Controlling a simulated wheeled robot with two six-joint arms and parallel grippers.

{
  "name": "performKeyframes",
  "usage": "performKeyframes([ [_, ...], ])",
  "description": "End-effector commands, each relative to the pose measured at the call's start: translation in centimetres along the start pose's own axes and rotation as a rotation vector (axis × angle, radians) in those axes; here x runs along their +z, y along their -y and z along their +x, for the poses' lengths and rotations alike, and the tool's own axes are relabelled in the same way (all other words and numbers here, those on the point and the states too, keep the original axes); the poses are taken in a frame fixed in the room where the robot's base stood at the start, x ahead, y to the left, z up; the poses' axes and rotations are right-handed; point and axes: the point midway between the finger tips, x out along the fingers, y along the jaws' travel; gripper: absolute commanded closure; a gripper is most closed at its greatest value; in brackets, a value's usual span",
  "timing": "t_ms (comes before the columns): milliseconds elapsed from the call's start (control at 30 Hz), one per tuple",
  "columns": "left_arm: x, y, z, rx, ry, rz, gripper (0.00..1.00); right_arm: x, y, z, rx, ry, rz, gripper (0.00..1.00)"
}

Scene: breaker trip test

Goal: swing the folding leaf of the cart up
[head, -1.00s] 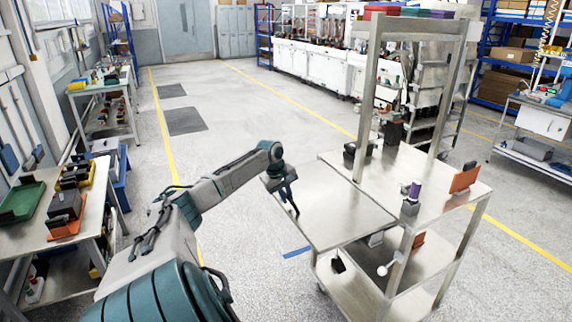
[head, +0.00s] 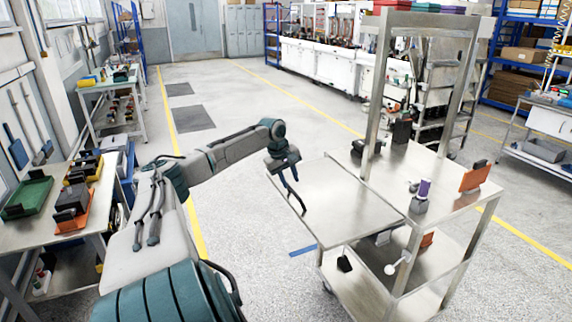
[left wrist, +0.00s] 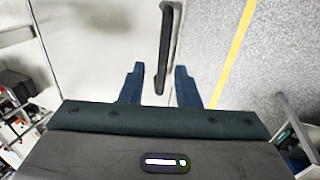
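The steel cart's folding leaf (head: 335,200) extends left from the cart top (head: 430,180) and looks about level with it. A dark bar handle (head: 297,200) runs along the leaf's outer left edge. My left gripper (head: 287,172) is at the far end of this handle, reaching in from the left. In the left wrist view its two blue fingers (left wrist: 160,88) are spread. The near end of the dark handle (left wrist: 165,50) lies between their tips, with a gap on each side. The leaf's pale surface (left wrist: 95,45) is left of it. My right gripper is out of view.
The cart top carries a purple-capped item (head: 422,190), an orange piece (head: 475,177) and dark blocks. A bench (head: 95,215) with trays stands at the left. Open floor (head: 240,130) lies between bench and cart.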

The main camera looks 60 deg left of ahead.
Motion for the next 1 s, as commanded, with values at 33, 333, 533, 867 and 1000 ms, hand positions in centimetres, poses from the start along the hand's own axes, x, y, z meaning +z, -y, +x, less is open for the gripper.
performKeyframes([
  [33,-0.2,0.2,-0.6,-0.005,-0.006,0.002,0.71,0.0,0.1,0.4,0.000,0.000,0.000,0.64],
  [333,-0.1,0.0,-4.1,-0.005,-0.002,0.002,0.71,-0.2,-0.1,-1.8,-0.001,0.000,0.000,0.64],
  [533,0.0,-0.1,-4.8,-0.003,0.000,0.000,0.71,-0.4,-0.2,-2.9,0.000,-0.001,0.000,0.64],
  [867,0.0,-0.1,-4.9,0.001,0.001,0.000,0.71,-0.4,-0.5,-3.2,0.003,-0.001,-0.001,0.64],
  [1000,0.0,-0.1,-4.9,0.000,0.001,0.000,0.71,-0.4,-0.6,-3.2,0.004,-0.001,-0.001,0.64],
])
